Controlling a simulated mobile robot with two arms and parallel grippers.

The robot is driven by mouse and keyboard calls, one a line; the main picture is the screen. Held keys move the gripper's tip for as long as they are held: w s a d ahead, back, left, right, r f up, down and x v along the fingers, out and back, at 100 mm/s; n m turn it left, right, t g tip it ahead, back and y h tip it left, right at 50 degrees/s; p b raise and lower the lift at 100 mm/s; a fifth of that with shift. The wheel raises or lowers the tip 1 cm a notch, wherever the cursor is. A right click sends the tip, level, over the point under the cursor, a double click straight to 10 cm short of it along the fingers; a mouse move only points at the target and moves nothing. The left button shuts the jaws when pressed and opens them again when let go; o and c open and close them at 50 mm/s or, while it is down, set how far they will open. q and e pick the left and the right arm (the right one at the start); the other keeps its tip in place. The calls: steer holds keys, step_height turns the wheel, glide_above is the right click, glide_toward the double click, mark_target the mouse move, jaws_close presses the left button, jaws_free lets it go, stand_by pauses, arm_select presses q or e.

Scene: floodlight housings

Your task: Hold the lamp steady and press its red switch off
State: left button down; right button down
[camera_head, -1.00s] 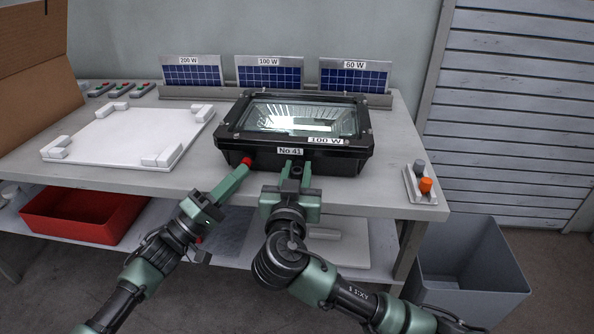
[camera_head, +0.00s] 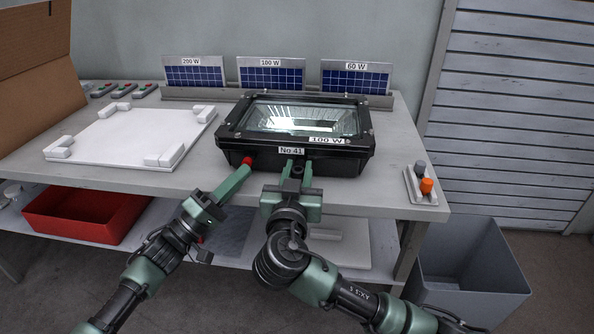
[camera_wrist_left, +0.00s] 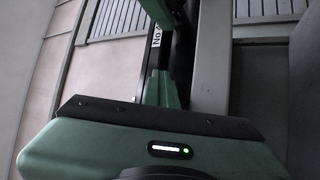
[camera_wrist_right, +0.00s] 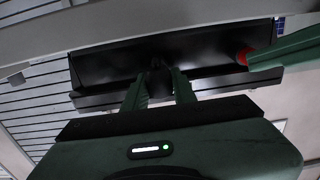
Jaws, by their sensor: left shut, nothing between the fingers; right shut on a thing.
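The lamp (camera_head: 340,160), a black floodlight labelled 100 W and No 41, lies face up at the table's front edge. Its glass (camera_head: 300,118) shows a bright reflector; I cannot tell whether it is lit. The red switch (camera_head: 247,161) is on its front side, left of the No 41 label; it also shows in the right wrist view (camera_wrist_right: 243,57). My left gripper (camera_head: 243,171) is shut and empty, its tip at the switch, seemingly touching it. My right gripper (camera_head: 297,168) is shut on a dark part at the lamp's front, below the label. The gripped part is mostly hidden.
A white board with corner blocks (camera_head: 130,135) lies left of the lamp. Solar panels (camera_head: 271,76) stand behind it. A small tray (camera_head: 425,198) holds a grey and an orange knob. A red bin (camera_head: 85,217) is below; a grey bin (camera_head: 470,262) stands right.

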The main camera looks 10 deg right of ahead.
arm_select(q)
steer(key=shift+w+r, duration=0.15)
steer(key=shift+r, duration=0.15)
steer(key=shift+s+a+f, duration=0.2)
steer(key=shift+s+f, duration=0.05)
steer(key=shift+s, duration=0.45)
steer(key=shift+s+a+f, duration=0.1)
steer(key=shift+s+a, duration=0.15)
steer(key=shift+s, duration=0.5)
steer(key=shift+s+a+r, duration=0.1)
steer(key=shift+s+a, duration=0.15)
steer(key=shift+s, duration=0.5)
steer(key=shift+s+a+f, duration=0.1)
steer(key=shift+s+a, duration=0.15)
steer(key=shift+s, duration=0.5)
steer(key=s, duration=0.1)
steer(key=s+a, duration=0.1)
steer(key=s, duration=0.1)
steer(key=shift+s+a, duration=0.1)
steer(key=shift+s, duration=0.15)
steer(key=shift+w, duration=0.1)
